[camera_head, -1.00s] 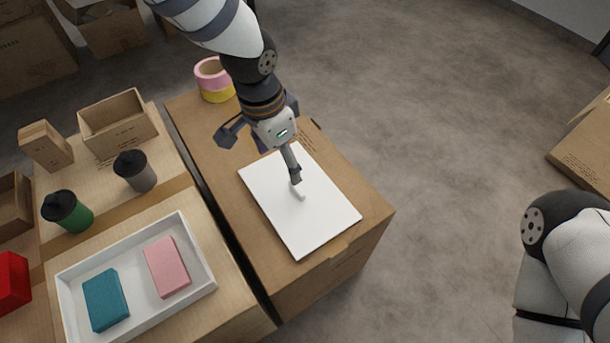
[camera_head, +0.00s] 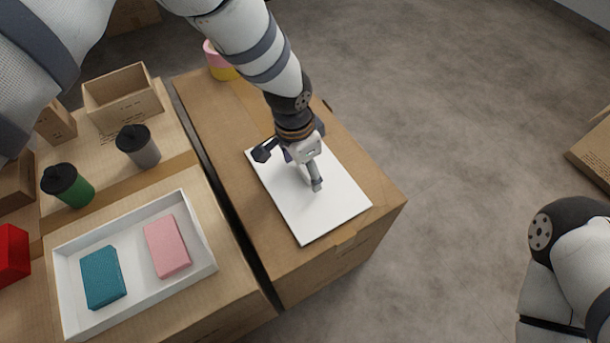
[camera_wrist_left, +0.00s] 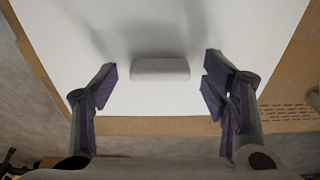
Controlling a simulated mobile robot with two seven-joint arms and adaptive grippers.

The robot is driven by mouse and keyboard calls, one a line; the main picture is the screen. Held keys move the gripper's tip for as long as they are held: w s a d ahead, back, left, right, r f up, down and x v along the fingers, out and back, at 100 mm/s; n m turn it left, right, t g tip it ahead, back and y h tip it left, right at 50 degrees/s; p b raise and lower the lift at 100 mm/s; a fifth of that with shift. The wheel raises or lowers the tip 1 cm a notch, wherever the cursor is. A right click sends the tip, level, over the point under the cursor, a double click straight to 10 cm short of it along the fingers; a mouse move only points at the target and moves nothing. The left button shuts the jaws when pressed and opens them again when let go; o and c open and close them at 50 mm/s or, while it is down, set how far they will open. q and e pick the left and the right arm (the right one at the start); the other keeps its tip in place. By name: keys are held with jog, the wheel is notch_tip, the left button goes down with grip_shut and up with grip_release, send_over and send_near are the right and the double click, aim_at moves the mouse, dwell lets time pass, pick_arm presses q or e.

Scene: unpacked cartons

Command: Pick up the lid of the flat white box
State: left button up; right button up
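The lid (camera_head: 330,213) is a flat white panel lying on a carton in the middle of the head view. In the left wrist view the lid (camera_wrist_left: 75,45) has a pale raised block-like handle (camera_wrist_left: 160,70). My left gripper (camera_head: 291,170) is over the lid, pointing down. In the left wrist view my left gripper (camera_wrist_left: 160,82) is open, with one finger on each side of the handle and visible gaps. In the head view the gripper hides the handle. The flat white box (camera_head: 134,268) stands open on the left carton. My right gripper is out of view.
The box holds a teal block (camera_head: 103,278) and a pink block (camera_head: 167,246). Two lidded cups, one green (camera_head: 70,186) and one grey (camera_head: 139,147), stand behind it. A tape roll (camera_head: 218,62) sits at the lid carton's far end. A dark gap separates the cartons.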

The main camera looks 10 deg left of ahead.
aim_at(304, 170)
pick_arm(q)
jog(key=c, duration=1.1)
jog(key=shift+o, duration=0.2)
notch_tip(304, 170, up, 10)
jog(key=p, duration=0.2)
